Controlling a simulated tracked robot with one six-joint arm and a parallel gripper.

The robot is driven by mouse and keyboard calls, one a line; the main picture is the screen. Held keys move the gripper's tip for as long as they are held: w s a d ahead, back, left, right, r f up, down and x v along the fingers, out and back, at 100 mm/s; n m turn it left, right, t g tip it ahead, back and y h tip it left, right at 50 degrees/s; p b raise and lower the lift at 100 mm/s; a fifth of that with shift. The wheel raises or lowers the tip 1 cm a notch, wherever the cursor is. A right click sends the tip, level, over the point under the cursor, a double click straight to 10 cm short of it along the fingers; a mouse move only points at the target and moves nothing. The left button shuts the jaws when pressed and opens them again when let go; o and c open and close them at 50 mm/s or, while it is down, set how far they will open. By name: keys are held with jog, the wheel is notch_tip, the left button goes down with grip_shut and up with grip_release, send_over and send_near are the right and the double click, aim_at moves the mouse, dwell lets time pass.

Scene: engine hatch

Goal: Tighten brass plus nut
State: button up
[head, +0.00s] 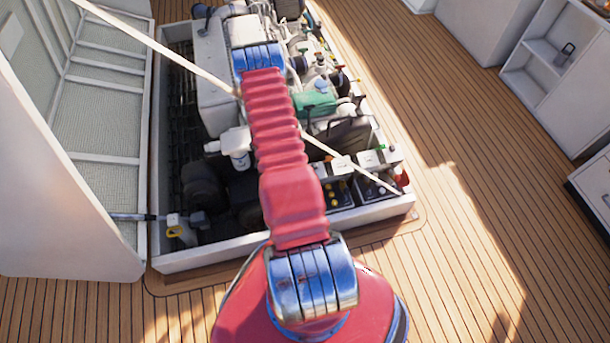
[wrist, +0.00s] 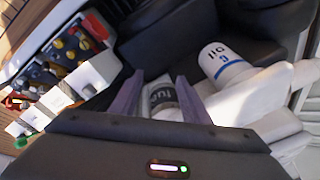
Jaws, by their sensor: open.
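Several yellow, brass-like knobs (wrist: 71,54) sit on a dark block at the upper left of the wrist view. I cannot make out a plus mark, so I cannot tell which one is the brass plus nut. Small yellow dots (head: 335,196) also show on a dark block at the front right of the hatch in the head view. My gripper (wrist: 159,80) is open, its two fingers apart, to the right of the knobs. In the head view my arm hides the gripper.
A white canister marked "oil" (wrist: 225,65) stands right of the fingers. Red parts (wrist: 95,25) and white boxes (wrist: 92,75) lie around the knobs. The engine (head: 213,75) fills the hatch, with a raised white lid (head: 75,200) at left. A pale bar (head: 170,55) crosses above.

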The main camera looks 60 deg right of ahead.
jog(key=w+a+r+n+t+y, duration=0.15)
jog(key=w+a+r, duration=0.3)
jog(key=r, duration=0.55)
jog(key=w+a+r+n, duration=0.3)
jog(key=w+a+r, duration=0.15)
jog(key=r, duration=0.55)
jog(key=w+a+r+n+t, duration=0.15)
jog(key=w+a+r, duration=0.35)
jog(key=r, duration=0.5)
jog(key=s+a+r+n+y, duration=0.1)
jog(key=s+a+r+n, duration=0.1)
jog(key=a+r, duration=0.65)
jog(key=s+a+r+n, duration=0.2)
jog(key=s+a+r, duration=0.1)
jog(key=a+r, duration=0.5)
jog(key=s+a+r+n, duration=0.2)
jog(key=s+a+r, duration=0.2)
jog(key=s, duration=0.3)
jog(key=s+a+r+n, duration=0.2)
jog(key=s+a+r, duration=0.3)
jog(key=s, duration=0.3)
jog(key=s+a+r+n, duration=0.3)
jog(key=s+a+r, duration=0.1)
jog(key=s, duration=0.4)
jog(key=shift+s+a+r, duration=0.15)
jog(key=shift+s, duration=0.1)
jog(key=shift+c, duration=0.4)
